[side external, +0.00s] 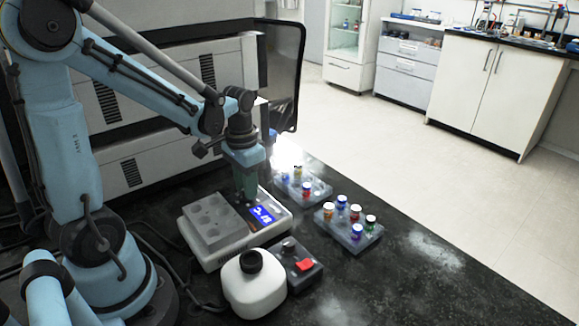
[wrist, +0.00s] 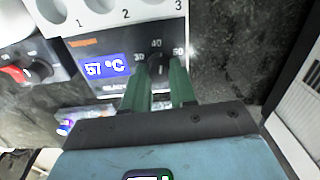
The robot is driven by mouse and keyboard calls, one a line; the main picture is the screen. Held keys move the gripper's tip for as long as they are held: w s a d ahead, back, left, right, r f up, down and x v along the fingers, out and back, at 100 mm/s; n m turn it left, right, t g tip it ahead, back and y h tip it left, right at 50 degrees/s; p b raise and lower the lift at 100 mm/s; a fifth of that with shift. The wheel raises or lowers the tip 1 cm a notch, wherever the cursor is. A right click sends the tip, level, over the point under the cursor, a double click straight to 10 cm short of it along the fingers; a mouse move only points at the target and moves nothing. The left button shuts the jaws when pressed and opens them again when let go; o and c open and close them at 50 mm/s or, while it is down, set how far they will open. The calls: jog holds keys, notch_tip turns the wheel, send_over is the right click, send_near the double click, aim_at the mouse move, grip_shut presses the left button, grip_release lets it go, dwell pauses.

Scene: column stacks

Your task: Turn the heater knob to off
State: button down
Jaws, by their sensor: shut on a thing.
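The heater (side external: 207,255) is a white and grey unit with a grey block of wells on top and a lit blue display (side external: 262,215). In the wrist view the display (wrist: 105,68) reads about 57 °C. The dark heater knob (wrist: 157,66) sits right of the display, below dial marks 30, 40 and 50. My gripper (wrist: 160,72) has its two green fingers on either side of the knob, shut on it. The fingers hide part of the dial, and the knob's pointer direction is hard to read. In the side view my gripper (side external: 246,192) points down at the heater's front panel, hiding the knob.
Two racks of coloured vials (side external: 350,238) (side external: 316,190) lie to the right. The dark bench is clear at the lower right.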

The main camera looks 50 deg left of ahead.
jog(key=n, duration=1.3)
jog(key=shift+n, duration=0.3)
jog(key=n, duration=1.2)
jog(key=shift+n, duration=0.3)
jog(key=c, duration=0.9)
grip_release()
jog(key=shift+r, duration=0.1)
